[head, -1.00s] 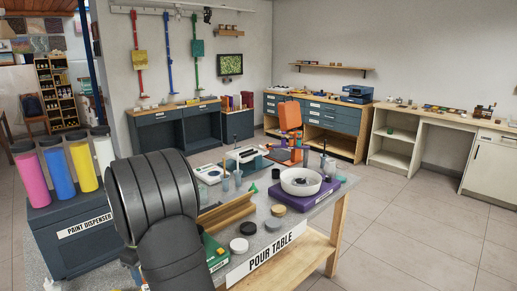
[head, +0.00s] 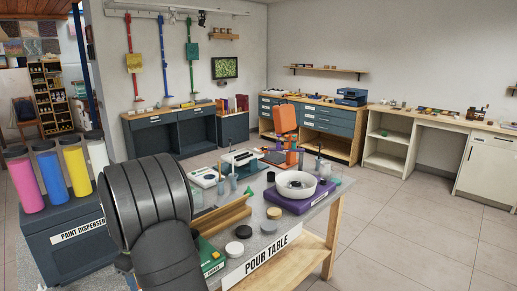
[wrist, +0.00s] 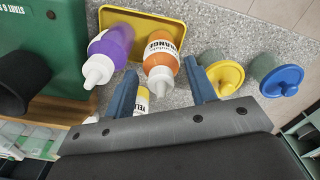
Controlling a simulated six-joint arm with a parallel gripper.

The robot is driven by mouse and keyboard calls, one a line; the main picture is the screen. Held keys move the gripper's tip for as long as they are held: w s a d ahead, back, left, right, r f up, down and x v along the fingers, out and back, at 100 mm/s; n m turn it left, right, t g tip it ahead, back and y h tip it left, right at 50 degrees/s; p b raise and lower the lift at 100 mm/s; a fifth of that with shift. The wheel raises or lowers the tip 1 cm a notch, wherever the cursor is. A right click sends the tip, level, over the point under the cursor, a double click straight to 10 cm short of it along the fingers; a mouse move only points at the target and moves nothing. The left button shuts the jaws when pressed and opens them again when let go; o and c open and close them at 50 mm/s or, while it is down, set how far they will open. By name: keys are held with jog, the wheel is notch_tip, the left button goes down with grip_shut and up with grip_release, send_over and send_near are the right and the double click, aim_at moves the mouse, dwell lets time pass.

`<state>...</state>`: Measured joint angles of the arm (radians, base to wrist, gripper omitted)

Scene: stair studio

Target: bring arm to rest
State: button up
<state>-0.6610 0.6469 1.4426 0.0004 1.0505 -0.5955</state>
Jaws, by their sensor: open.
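My gripper (wrist: 158,92) shows in the wrist view with its two blue fingers apart. An orange-labelled bottle (wrist: 160,60) with a white nozzle shows between and beyond the fingers; I cannot tell its distance from them. A purple bottle (wrist: 108,50) with a white nozzle is left of the left finger. Part of a yellow-labelled bottle (wrist: 142,100) shows low between the fingers, mostly hidden by my gripper. In the head view my dark arm fills the lower left, and the gripper itself is hidden.
A yellow tray (wrist: 120,18) lies by the bottles. Yellow-lidded (wrist: 225,75) and blue-lidded (wrist: 281,80) containers stand to the right. A green box (wrist: 45,45) is at left.

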notch_tip(320, 180, down, 2)
jog(key=shift+f, duration=0.2)
notch_tip(320, 180, up, 12)
jog(key=shift+f, duration=0.1)
notch_tip(320, 180, down, 12)
jog(key=shift+f, duration=0.2)
jog(key=r, duration=1.1)
jog(key=shift+w+d, duration=0.25)
jog(key=shift+w, duration=0.1)
jog(key=w+d+r+m, duration=0.3)
jog(key=w+d+r, duration=0.1)
jog(key=w+r, duration=0.15)
jog(key=w+d+f+m, duration=0.2)
jog(key=d+f+m, duration=0.15)
jog(key=d, duration=0.35)
jog(key=w+d+f+m, duration=0.3)
jog(key=d+f, duration=0.1)
jog(key=d, duration=0.2)
jog(key=s+d+f+m, duration=0.2)
jog(key=s+d+f, duration=0.1)
jog(key=d+f, duration=0.5)
jog(key=s+d+f+m, duration=0.3)
jog(key=s+d+f, duration=0.1)
jog(key=d+f, duration=0.5)
